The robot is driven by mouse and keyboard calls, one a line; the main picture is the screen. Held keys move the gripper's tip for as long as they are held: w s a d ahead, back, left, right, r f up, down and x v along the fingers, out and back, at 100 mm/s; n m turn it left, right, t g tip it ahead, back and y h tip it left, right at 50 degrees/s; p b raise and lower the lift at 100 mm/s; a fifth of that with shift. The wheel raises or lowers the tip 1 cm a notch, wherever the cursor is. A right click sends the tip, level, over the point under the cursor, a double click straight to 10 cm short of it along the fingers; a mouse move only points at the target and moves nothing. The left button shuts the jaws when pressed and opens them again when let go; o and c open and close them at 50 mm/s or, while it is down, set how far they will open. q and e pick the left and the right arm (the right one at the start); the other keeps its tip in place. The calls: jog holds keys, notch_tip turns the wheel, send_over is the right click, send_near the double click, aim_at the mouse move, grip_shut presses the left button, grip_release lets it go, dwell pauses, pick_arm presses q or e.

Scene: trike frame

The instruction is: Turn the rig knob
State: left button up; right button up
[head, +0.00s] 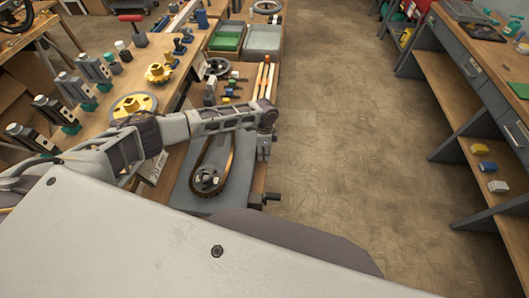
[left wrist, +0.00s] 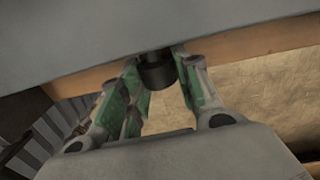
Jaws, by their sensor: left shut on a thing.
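In the left wrist view, a short black cylindrical knob (left wrist: 157,74) stands out from the edge of a grey surface (left wrist: 90,40). My left gripper (left wrist: 159,66) has its green-padded fingers on both sides of the knob, shut on it. In the head view, my left arm reaches from the left across the bench to near its right edge; its fingertips and their hold cannot be made out there. Below the arm, a chain loop with a chainring (head: 208,179) lies on a grey plate (head: 184,200). My right gripper is not in view.
The bench (head: 200,70) carries yellow hubs (head: 158,73), several dark upright fixtures and a green bin (head: 227,37). A dark handle (head: 271,197) juts from its right edge. A clear floor aisle (head: 330,150) separates it from a shelved workbench (head: 455,90).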

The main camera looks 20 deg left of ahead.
pick_arm(q)
jog(key=shift+w+f+g+b, duration=0.1)
jog(key=shift+w+g+b, duration=0.1)
jog(key=shift+g+b, duration=0.75)
jog(key=shift+g+h+b, duration=0.4)
jog(key=shift+g+b, duration=0.55)
jog(key=shift+b, duration=0.15)
jog(key=o, duration=1)
jog(key=shift+o, duration=0.2)
jog(key=v, duration=1.2)
